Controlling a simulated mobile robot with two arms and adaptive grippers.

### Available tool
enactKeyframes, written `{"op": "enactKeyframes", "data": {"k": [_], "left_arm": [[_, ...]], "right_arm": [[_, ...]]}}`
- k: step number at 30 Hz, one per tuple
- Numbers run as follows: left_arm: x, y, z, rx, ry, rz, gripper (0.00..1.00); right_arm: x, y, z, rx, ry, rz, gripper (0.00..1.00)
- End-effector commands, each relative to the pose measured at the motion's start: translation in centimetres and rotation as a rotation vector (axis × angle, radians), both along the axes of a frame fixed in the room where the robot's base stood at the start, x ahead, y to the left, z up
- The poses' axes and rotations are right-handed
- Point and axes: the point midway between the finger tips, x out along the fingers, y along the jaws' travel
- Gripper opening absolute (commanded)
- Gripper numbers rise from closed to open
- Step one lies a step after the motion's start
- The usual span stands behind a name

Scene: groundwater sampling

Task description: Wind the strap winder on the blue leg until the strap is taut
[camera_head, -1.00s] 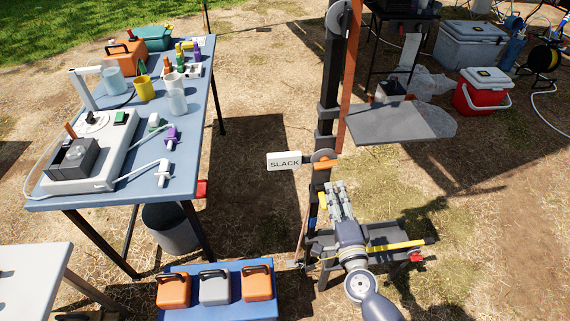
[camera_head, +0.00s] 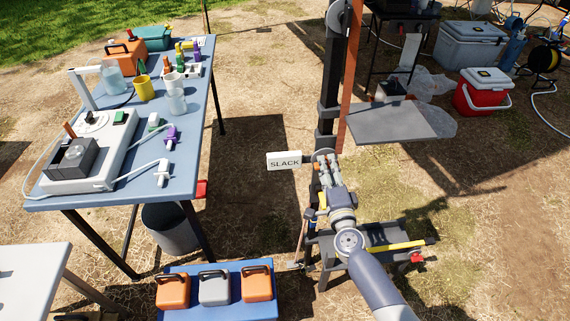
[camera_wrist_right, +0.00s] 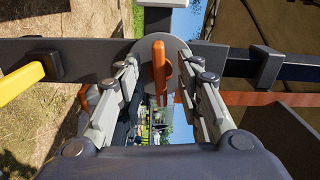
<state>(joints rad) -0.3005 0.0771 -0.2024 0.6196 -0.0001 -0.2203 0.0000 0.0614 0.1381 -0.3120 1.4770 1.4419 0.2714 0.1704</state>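The strap winder is a grey disc with an orange handle on a dark post. In the right wrist view the handle (camera_wrist_right: 158,72) stands between my right gripper's fingers (camera_wrist_right: 157,60), in front of the disc (camera_wrist_right: 178,58). The fingers are open, with a gap visible on each side of the handle. In the head view my right gripper (camera_head: 325,160) covers most of the winder. A white sign (camera_head: 284,161) beside it reads SLACK. The orange strap (camera_head: 354,65) runs down along the post (camera_head: 329,90). My left gripper is out of view.
A grey plate (camera_head: 390,122) juts out right of the post. A low dark stand (camera_head: 385,236) with a yellow bar (camera_head: 395,245) is beside my right arm. A blue table (camera_head: 190,120) with instruments is at the left. Open ground lies between table and post.

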Motion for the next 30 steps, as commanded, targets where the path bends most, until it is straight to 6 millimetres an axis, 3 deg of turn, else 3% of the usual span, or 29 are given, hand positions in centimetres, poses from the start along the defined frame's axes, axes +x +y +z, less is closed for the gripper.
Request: {"op": "enactKeyframes", "data": {"k": [4,9,17,30], "left_arm": [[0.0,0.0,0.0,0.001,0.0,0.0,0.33],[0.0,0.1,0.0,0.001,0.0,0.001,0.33],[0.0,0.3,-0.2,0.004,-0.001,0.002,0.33],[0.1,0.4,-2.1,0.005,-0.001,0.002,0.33]], "right_arm": [[0.0,0.0,0.0,0.0,0.0,0.0,0.33],[0.0,0.0,0.0,0.0,0.0,0.0,0.0],[-0.1,0.0,-0.1,0.03,0.002,0.0,0.0],[-0.1,0.0,-0.2,0.765,0.026,-0.002,0.0]]}}
